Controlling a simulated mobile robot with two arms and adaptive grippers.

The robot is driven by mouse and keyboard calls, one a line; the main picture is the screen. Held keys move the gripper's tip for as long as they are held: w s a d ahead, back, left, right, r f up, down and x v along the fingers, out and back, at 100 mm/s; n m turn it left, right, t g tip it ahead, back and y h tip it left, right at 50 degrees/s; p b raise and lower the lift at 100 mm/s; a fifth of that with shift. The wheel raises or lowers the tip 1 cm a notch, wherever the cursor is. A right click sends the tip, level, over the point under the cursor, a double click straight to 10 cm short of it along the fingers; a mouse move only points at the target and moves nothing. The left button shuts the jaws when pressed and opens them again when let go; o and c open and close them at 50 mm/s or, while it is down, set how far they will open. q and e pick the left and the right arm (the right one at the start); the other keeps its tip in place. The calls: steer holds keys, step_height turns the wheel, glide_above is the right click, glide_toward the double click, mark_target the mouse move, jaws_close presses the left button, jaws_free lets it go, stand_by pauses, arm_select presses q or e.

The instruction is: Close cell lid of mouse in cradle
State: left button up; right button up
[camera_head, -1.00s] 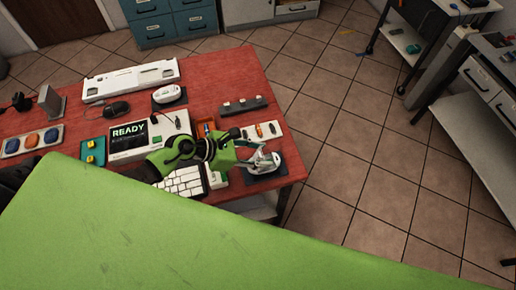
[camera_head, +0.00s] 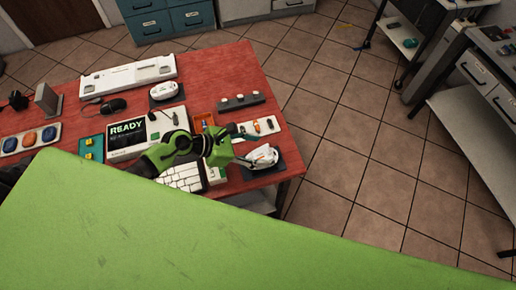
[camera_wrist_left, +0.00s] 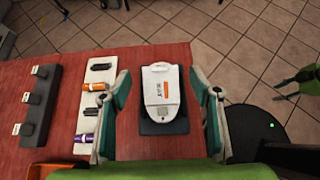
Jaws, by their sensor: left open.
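The white mouse (camera_head: 262,157) sits in its dark cradle (camera_head: 285,171) at the right end of the red table. In the left wrist view the mouse (camera_wrist_left: 161,85) shows from above with an orange and dark marking; I cannot tell how its cell lid stands. The dark cradle (camera_wrist_left: 165,127) shows below it. My left gripper (camera_head: 245,160) is open beside the mouse. In the left wrist view its fingers (camera_wrist_left: 163,90) stand apart, one on either side of the mouse, with gaps. My right gripper (camera_wrist_left: 282,89) shows at the right edge there, its fingers apart and empty.
A white tray (camera_head: 248,130) with small cells lies behind the mouse. A dark block (camera_head: 241,103) stands farther back. Tiled floor lies beyond the table edge.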

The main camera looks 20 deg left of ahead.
arm_select(q)
steer(key=v, duration=1.1)
steer(key=shift+s+a, duration=0.15)
